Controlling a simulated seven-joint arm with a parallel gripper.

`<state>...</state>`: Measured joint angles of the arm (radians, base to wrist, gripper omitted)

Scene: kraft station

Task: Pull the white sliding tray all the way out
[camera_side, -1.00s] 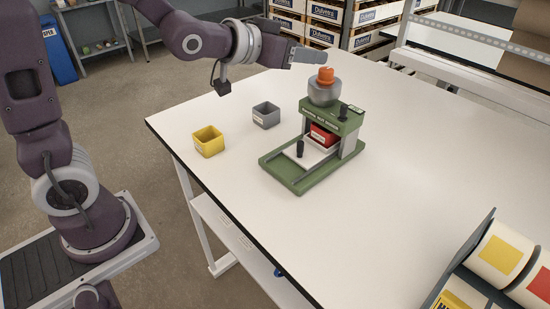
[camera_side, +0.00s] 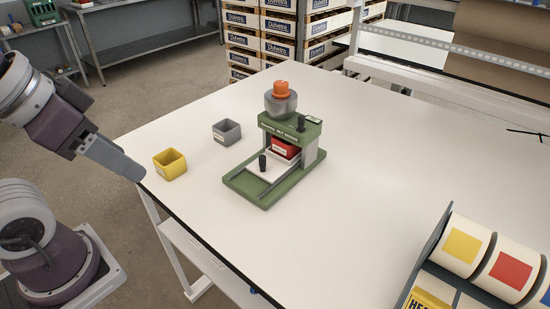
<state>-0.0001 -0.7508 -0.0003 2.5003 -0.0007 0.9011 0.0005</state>
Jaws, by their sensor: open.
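The white sliding tray (camera_side: 275,177) sits in a green press (camera_side: 241,185) on the table. Its front part shows on the green base, with a black knob (camera_side: 262,160) standing up from it. A red labelled block (camera_side: 285,148) is at the tray's rear, under the press head, which partly hides it. The rear end of the tray is hidden. My gripper (camera_side: 132,172) is at the left, near the table's left edge, well apart from the tray. It is open, though its fingers look like one grey shape from this side; I see nothing held.
A yellow bin (camera_side: 170,166) and a grey bin (camera_side: 227,133) stand left of the press. A rack of coloured rolls (camera_side: 467,243) is at the lower right. The table in front of the press is clear.

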